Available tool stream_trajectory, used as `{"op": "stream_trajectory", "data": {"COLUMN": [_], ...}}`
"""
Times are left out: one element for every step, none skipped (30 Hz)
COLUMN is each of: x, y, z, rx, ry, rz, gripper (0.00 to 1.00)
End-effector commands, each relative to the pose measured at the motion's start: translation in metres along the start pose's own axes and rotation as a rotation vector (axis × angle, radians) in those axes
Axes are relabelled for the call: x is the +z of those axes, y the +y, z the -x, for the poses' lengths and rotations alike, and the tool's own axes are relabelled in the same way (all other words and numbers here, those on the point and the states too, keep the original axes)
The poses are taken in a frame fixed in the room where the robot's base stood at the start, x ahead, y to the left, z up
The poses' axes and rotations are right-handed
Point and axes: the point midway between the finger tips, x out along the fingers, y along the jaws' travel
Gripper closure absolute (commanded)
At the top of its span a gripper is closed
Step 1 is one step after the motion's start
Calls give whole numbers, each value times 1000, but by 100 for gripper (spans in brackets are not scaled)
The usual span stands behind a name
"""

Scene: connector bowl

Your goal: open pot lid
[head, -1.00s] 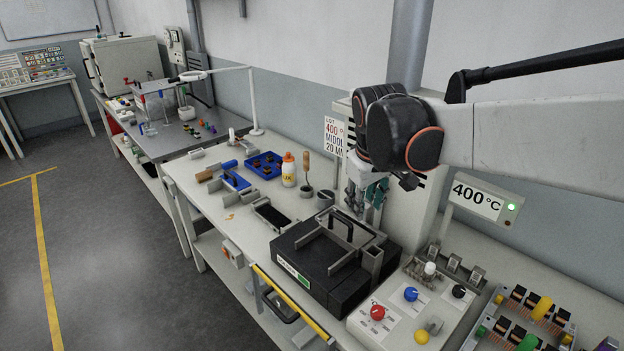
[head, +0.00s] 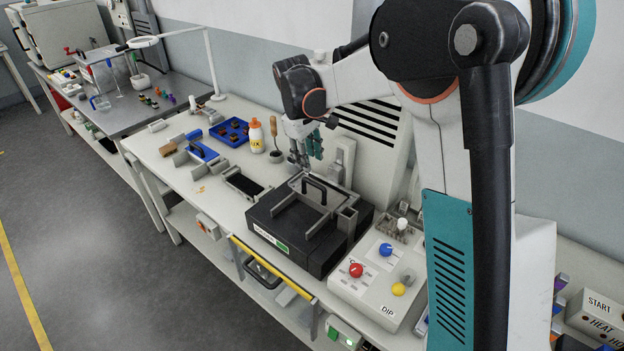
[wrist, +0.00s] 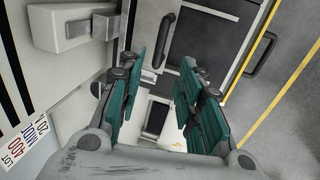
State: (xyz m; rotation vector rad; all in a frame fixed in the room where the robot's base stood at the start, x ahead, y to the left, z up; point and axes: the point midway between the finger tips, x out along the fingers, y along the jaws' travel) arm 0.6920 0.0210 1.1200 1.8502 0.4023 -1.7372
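The pot is a black box (head: 268,222) with a green-and-white label, standing on the white bench in the head view. Its lid has a black arched handle (head: 316,185) inside a grey metal frame (head: 285,203). The lid sits on the box. My gripper (head: 307,158) is near the back of the box, higher than the handle and apart from it. In the wrist view my gripper (wrist: 162,62) shows its teal finger pads spread, with nothing between them. The lid handle (wrist: 165,38) is beyond the fingertips there, beside the dark lid (wrist: 205,45).
A control box (head: 375,280) with coloured knobs stands right of the pot. A dark-floored tray (head: 243,184), a blue bin (head: 230,131) and a glue bottle (head: 256,136) lie left of it. A grey louvred cabinet (head: 375,150) rises behind. A yellow bar (head: 270,265) edges the bench front.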

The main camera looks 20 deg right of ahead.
Motion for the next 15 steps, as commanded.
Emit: {"op": "stream_trajectory", "data": {"x": [0, 0, 0, 0, 0, 0, 0, 0, 0, 0, 0, 0, 0, 0, 0], "y": [0, 0, 0, 0, 0, 0, 0, 0, 0, 0, 0, 0, 0, 0, 0], "z": [-13, -19, -27, -33, -39, -47, -52, -58, -64, -69, -73, -78, -82, -85, -88], "rx": [0, 0, 0, 0, 0, 0, 0, 0, 0, 0, 0, 0, 0, 0, 0], "ry": [0, 0, 0, 0, 0, 0, 0, 0, 0, 0, 0, 0, 0, 0, 0], "rz": [-1, -1, -1, -1, -1, -1, 0, 0, 0, 0, 0, 0, 0, 0, 0], "gripper": [67, 67, 67, 67, 67, 67, 67, 67, 67, 67, 67, 67, 67, 67, 67]}}
